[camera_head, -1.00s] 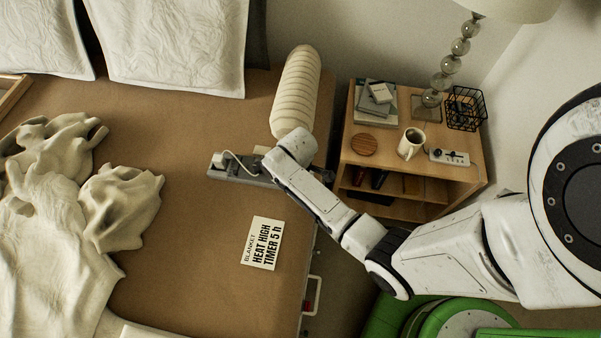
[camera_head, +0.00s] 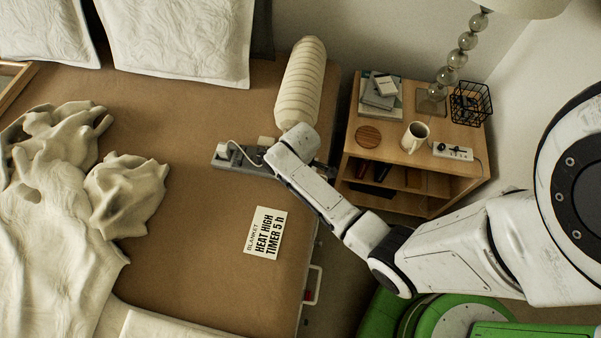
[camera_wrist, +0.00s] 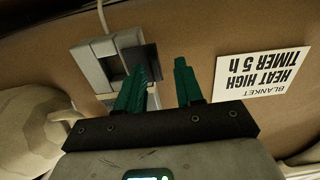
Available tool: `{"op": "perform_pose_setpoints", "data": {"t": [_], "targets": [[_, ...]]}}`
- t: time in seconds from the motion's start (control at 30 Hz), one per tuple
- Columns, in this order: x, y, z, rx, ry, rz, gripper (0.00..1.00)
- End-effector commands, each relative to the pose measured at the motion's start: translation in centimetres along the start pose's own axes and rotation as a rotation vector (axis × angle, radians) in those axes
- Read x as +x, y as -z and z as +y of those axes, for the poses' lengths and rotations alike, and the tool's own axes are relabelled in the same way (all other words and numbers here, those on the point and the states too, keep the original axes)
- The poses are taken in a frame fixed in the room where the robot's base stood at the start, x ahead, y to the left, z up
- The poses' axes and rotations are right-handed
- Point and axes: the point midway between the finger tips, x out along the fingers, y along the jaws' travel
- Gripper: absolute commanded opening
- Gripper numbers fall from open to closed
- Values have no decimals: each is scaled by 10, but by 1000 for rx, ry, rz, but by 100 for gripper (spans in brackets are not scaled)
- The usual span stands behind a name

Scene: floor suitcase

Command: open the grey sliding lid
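A grey control unit (camera_head: 228,158) lies on the brown bed, with a white cable running into it. In the wrist view the unit (camera_wrist: 92,72) has a raised grey frame around a dark recess (camera_wrist: 113,68), with a dark panel at its right. I cannot tell for sure which part is the sliding lid or how far open it stands. My gripper (camera_wrist: 163,65) is open, its green fingers apart with nothing visible between them. The left finger overlaps the unit's right part; contact is unclear. The right finger is over the bed. In the head view my wrist hides the fingers.
A white card (camera_head: 266,232) lies on the bed near the unit. A ribbed cream bolster (camera_head: 301,85) lies just behind my wrist. Crumpled cloth (camera_head: 126,195) is at the left. A nightstand (camera_head: 452,147) with a mug (camera_head: 414,137) stands right of the bed.

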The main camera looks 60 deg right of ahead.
Motion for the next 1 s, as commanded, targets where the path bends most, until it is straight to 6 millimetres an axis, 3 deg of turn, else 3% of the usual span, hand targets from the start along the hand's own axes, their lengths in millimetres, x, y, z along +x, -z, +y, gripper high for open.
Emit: {"op": "perform_pose_setpoints", "data": {"t": [0.5,0.7,1.0], "targets": [[-88,1,-1,-2,0,2,36],[-101,1,-1,-2,1,0,36],[-102,0,-1,-2,1,-1,36]]}}
